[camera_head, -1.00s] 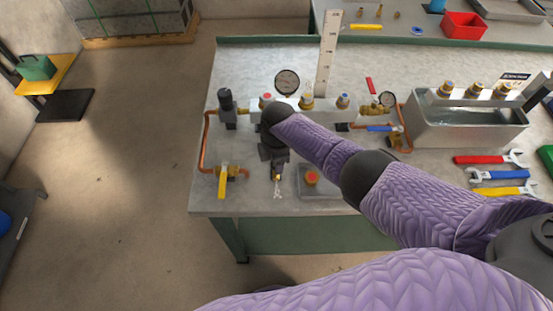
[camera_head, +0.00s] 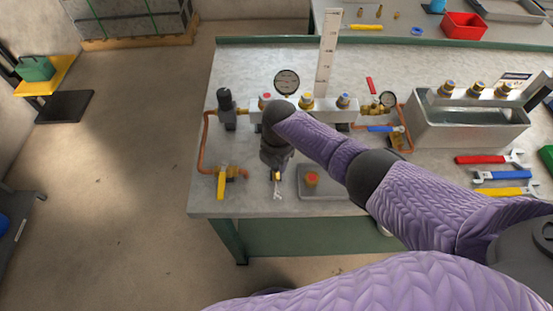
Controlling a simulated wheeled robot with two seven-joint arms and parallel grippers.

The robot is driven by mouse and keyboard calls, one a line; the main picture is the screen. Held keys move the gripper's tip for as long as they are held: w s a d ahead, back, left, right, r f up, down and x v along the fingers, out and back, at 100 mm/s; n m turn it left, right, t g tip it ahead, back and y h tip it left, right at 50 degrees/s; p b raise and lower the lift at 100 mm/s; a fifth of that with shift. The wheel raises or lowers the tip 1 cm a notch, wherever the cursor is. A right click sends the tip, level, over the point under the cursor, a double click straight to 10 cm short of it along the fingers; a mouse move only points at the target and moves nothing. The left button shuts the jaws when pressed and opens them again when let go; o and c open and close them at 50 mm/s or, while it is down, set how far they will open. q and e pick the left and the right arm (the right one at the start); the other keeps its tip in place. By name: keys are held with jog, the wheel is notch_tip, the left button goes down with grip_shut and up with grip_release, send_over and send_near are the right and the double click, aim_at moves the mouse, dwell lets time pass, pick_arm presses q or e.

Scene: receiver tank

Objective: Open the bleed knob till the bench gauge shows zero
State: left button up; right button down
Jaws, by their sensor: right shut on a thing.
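My right gripper (camera_head: 276,166) points down over the front of the bench, just behind a small brass fitting (camera_head: 277,176). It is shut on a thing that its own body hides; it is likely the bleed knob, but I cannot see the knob. A pale tag hangs at the brass fitting. The bench gauge (camera_head: 287,81) is a round dial behind the white manifold; its needle is too small to read. My left gripper is not in view.
The manifold (camera_head: 325,112) carries red, yellow and blue-capped fittings. A water tank (camera_head: 466,125) and several wrenches (camera_head: 503,175) lie further right.

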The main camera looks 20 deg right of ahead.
aim_at(277, 164)
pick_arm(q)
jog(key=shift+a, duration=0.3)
pick_arm(e)
jog(key=shift+c, duration=1.5)
grip_release()
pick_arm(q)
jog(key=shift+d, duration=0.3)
pick_arm(e)
jog(key=shift+r, duration=0.25)
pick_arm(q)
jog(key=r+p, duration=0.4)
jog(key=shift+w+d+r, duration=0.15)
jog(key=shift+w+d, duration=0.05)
pick_arm(e)
notch_tip(277, 164, up, 10)
jog(key=shift+s+f, duration=0.2)
jog(key=shift+f, duration=0.05)
jog(key=shift+d, duration=0.1)
